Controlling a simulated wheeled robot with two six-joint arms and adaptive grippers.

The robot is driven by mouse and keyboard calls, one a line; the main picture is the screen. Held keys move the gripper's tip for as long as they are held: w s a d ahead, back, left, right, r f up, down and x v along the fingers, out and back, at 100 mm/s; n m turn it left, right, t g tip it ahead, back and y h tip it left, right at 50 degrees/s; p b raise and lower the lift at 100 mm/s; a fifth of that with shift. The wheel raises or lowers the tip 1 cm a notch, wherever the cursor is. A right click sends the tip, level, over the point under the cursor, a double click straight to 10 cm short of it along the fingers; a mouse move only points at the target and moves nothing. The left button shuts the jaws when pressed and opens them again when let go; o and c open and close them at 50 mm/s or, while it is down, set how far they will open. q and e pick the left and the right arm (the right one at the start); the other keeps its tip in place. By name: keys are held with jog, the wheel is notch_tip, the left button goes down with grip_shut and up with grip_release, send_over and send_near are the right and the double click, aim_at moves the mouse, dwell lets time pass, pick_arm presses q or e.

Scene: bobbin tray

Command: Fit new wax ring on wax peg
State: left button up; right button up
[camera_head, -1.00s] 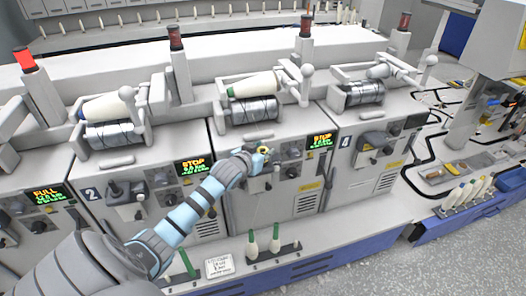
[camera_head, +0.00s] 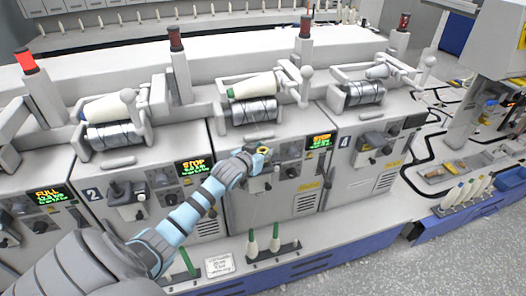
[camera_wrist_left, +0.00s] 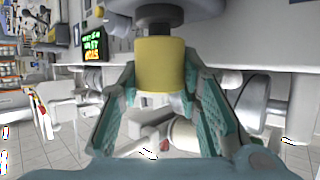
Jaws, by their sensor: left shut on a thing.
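The yellow wax ring (camera_wrist_left: 160,65) is between the fingers of my left gripper (camera_wrist_left: 163,88) in the left wrist view. The gripper is shut on it. The dark wax peg (camera_wrist_left: 159,18) meets the ring's upper end there and lines up with it. I cannot tell how far the ring sits around the peg. In the head view the ring (camera_head: 264,150) is a small yellow spot at my left gripper (camera_head: 262,158), in front of the third machine section (camera_head: 262,195). My right gripper is not in view.
Display panels reading STOP (camera_head: 321,140) are on the machine front. A white bobbin (camera_head: 255,86) lies above a dark drum (camera_head: 253,111). Grey floor (camera_head: 450,260) is open at the lower right.

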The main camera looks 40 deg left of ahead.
pick_arm(q)
jog(key=shift+f+b, duration=0.35)
jog(key=shift+f, duration=0.2)
jog(key=o, duration=0.7)
jog(key=p+v, duration=1.1)
jog(key=shift+p, duration=0.4)
